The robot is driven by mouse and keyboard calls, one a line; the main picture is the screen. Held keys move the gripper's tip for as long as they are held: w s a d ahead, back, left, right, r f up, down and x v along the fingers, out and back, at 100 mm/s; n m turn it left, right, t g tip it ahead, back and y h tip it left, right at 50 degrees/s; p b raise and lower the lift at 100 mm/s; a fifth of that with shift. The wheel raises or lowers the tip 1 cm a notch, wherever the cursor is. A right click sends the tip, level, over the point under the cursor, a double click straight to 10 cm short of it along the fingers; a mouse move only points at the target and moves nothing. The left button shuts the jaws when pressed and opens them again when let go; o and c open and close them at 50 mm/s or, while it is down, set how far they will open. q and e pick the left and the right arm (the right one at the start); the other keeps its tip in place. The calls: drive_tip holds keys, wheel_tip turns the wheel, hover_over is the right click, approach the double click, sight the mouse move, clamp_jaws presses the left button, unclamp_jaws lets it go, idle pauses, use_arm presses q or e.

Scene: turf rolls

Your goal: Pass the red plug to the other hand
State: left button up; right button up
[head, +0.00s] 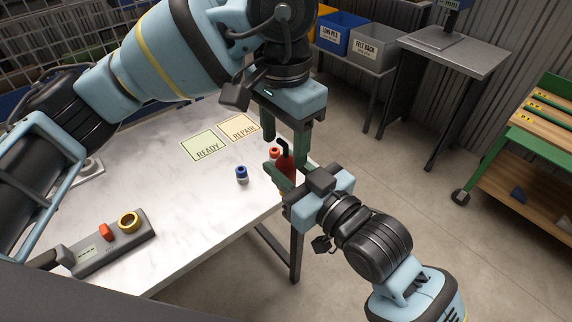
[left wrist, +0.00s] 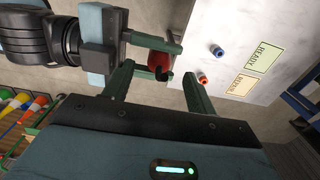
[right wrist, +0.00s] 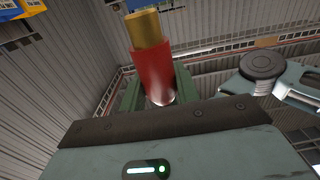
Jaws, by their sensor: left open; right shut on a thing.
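The red plug (head: 287,171) is held off the table's right edge by my right gripper (head: 281,177), whose fingers close on it from the right. In the left wrist view the plug (left wrist: 159,60) appears just beyond the gap between my left fingertips (left wrist: 156,73). I cannot tell whether they touch it.
On the white table (head: 200,200) stand a blue-capped plug (head: 242,173) and an orange-red one (head: 274,152), near the READY card (head: 205,147) and REPAIR card (head: 239,127). A grey box (head: 110,250) with a red button and brass ring sits at front left. Bins (head: 341,35) stand behind.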

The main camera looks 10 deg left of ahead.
use_arm(q)
wheel_tip(320, 180, up, 6)
drive_tip(key=shift+f, duration=0.1)
